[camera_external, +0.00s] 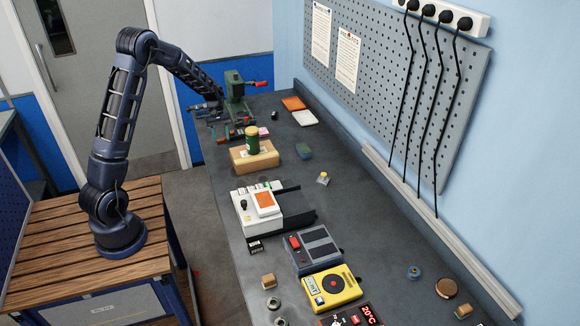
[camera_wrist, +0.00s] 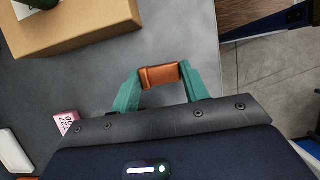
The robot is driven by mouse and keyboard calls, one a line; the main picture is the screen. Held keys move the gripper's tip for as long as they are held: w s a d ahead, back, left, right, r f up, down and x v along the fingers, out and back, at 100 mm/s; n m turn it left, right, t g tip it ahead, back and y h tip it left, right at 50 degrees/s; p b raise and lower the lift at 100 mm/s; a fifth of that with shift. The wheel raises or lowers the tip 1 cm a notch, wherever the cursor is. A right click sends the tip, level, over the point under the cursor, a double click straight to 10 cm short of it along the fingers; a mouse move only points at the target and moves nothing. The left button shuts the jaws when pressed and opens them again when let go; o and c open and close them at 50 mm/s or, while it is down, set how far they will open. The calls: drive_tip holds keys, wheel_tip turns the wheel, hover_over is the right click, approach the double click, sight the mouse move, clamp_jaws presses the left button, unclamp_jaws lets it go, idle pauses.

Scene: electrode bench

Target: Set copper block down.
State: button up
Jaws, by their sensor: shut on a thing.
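The copper block (camera_wrist: 160,76) is a small orange-brown piece between the two teal fingers of my gripper (camera_wrist: 164,82) in the wrist view. The fingers are closed on its two ends. Below it in that view is the dark grey bench top (camera_wrist: 170,30). I cannot tell whether the block touches the bench or hangs a little above it. In the external view my gripper (camera_external: 226,134) is low over the far left part of the bench, close to its left edge. The block is too small there to make out clearly.
A cardboard box (camera_external: 254,161) with a green jar (camera_external: 252,140) on it stands close to my gripper; the box (camera_wrist: 75,30) also shows in the wrist view. A green vise (camera_external: 236,98) is behind. A pink-and-white item (camera_wrist: 67,122) lies nearby. Several instruments fill the nearer bench.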

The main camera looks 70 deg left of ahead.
sight(222, 143)
drive_tip(key=shift+f, duration=2.2)
drive_tip(key=o, duration=1.2)
drive_tip(key=shift+f, duration=0.1)
